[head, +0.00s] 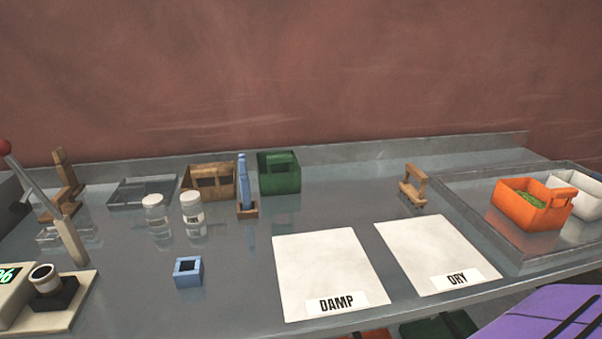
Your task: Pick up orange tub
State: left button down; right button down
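The orange tub (518,209) stands upright in a shallow metal tray at the right end of the bench. It is an open box with a handle on its right side, and green contents show inside. It stands right beside a white tub (590,205), which the right picture edge cuts off. Neither of my grippers is in the head view.
The tray (465,203) has a raised rim. Left of it lie white sheets marked DRY (430,250) and DAMP (325,265). A wooden handled piece (413,187), green tub (280,177), jars (192,212) and blue block (188,278) stand farther left.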

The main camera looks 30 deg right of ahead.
aim_at(534, 207)
jog(key=z, duration=2.45)
jog(key=u, duration=1.65)
jog(key=j+u, duration=0.1)
jog(key=u, duration=0.3)
jog(key=i+u, duration=0.15)
jog(key=u, duration=0.25)
jog(key=j+u, duration=0.1)
jog(key=u, duration=0.25)
jog(key=i+u, duration=0.15)
jog(key=u, duration=0.25)
jog(key=i, duration=0.2)
jog(key=z, duration=2.1)
